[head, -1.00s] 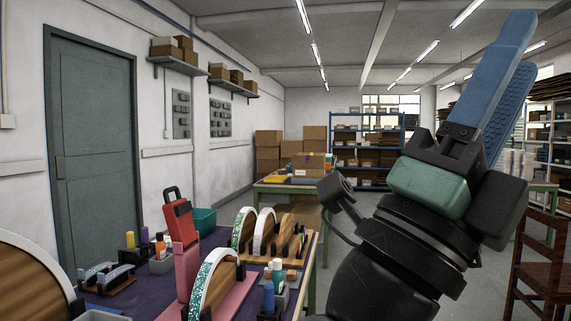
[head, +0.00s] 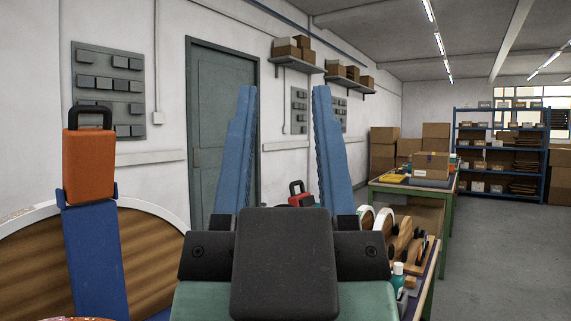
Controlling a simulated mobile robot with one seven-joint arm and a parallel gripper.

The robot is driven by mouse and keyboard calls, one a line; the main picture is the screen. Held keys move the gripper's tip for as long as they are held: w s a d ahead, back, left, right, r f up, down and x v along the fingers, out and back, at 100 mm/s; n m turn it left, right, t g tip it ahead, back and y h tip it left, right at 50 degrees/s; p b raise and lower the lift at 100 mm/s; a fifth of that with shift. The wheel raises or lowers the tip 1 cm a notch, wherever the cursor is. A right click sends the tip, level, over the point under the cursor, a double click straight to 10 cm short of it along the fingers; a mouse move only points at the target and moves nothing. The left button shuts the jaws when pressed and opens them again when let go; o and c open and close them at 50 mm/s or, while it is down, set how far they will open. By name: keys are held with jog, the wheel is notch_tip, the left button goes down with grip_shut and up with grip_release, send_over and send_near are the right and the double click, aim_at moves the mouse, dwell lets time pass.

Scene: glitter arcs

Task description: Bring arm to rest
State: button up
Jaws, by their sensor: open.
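My gripper (head: 285,150) stands in the middle of the head view with its two blue fingers pointing up. The dark wrist block and green housing below hide part of the workbench. The gripper appears raised in front of the bench and close to the camera.
An orange case with a black handle (head: 89,165) stands on a blue support (head: 95,255) at the left, before a large wood-faced disc (head: 150,265). Open floor (head: 500,250) lies further right.

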notch_tip(320, 180, up, 23)
jog(key=p, duration=2.2)
jog(key=shift+r+p, duration=0.2)
jog(key=shift+p, duration=0.2)
jog(key=shift+f, duration=0.1)
